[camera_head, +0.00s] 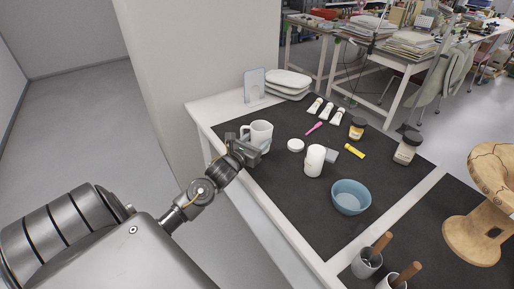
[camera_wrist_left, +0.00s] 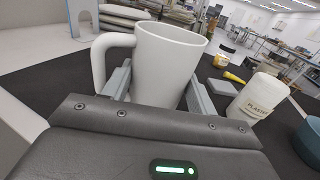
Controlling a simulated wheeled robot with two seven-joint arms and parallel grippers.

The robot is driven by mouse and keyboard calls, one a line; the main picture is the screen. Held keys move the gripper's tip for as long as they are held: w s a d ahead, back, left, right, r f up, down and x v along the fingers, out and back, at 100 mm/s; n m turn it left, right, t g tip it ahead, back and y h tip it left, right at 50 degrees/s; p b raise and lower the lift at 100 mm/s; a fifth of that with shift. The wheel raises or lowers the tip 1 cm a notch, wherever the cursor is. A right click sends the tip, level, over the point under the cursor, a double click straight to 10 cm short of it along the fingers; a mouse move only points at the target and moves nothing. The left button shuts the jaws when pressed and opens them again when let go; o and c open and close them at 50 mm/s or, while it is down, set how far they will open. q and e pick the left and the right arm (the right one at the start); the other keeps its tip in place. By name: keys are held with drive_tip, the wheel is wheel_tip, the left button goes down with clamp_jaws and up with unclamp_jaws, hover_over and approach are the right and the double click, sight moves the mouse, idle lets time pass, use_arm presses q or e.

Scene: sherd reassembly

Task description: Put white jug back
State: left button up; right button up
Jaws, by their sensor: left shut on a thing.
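The white jug (camera_head: 261,132) stands upright at the left edge of the dark mat in the head view. It fills the middle of the left wrist view (camera_wrist_left: 166,65), with its handle to the left. My left gripper (camera_head: 246,150) is shut on the jug, one finger on each side of its body. I cannot tell whether the jug's base touches the mat; the gripper hides it. My right gripper is not in view.
A white plaster jar (camera_head: 314,162), a white lid (camera_head: 295,145), a grey block (camera_head: 331,155) and a blue bowl (camera_head: 350,197) stand right of the jug. White stacked trays (camera_head: 288,82) and an upright panel (camera_head: 254,86) are behind.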

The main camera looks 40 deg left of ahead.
sight(257, 146)
use_arm(q)
drive_tip(key=shift+w+a+f, duration=0.1)
wheel_tip(257, 146, down, 3)
drive_tip(key=shift+w+a+f, duration=0.1)
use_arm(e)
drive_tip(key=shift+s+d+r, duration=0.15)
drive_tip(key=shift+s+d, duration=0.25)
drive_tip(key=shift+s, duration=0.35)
use_arm(q)
drive_tip(key=shift+f, duration=0.2)
